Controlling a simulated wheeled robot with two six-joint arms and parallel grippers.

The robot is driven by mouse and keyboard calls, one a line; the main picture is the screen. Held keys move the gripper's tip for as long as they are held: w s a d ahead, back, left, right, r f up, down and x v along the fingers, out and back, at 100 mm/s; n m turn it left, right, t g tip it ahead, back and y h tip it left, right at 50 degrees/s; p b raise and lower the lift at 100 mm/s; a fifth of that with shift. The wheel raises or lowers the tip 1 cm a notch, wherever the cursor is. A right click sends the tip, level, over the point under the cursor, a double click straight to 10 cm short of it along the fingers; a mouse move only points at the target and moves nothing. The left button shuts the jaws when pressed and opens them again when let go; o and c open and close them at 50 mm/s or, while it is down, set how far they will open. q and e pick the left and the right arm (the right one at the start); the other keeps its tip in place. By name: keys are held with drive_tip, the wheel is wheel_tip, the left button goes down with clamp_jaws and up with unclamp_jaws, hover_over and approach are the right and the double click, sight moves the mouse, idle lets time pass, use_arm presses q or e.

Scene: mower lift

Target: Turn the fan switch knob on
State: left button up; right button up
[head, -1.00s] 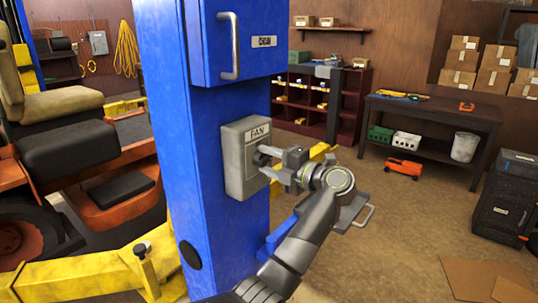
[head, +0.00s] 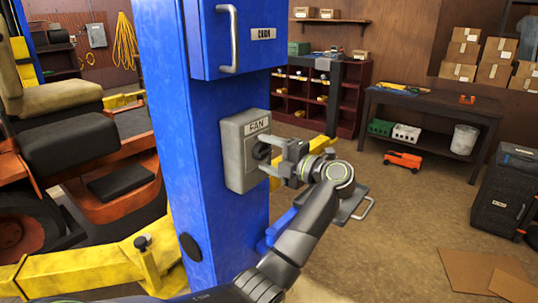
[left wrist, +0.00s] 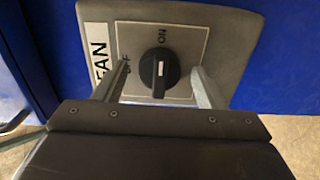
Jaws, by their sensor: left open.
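The grey fan switch box (head: 236,155), labelled FAN, is fixed to the blue post. Its black knob (head: 262,152) shows between the fingers of my left gripper (head: 266,156). In the left wrist view the knob (left wrist: 159,73) faces me. Its white mark stands vertical in the picture, in line with the ON label above; the OFF label is on its left. The open left fingers (left wrist: 158,90) flank the knob, one on each side, with a visible gap to it. My right gripper is not in view.
The blue post (head: 205,240) carries an upper cabinet (head: 265,60) with a handle above the switch. A mower (head: 80,150) and yellow lift arm (head: 80,270) are at left. A dark workbench (head: 430,105) stands back right.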

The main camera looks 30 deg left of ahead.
use_arm(q)
drive_tip(key=shift+d, duration=0.15)
drive_tip(key=s+d+b, duration=0.1)
drive_tip(key=d+b, duration=0.5)
drive_tip(key=d, duration=1.1)
drive_tip(key=shift+s+b, duration=0.15)
drive_tip(key=shift+b, duration=0.25)
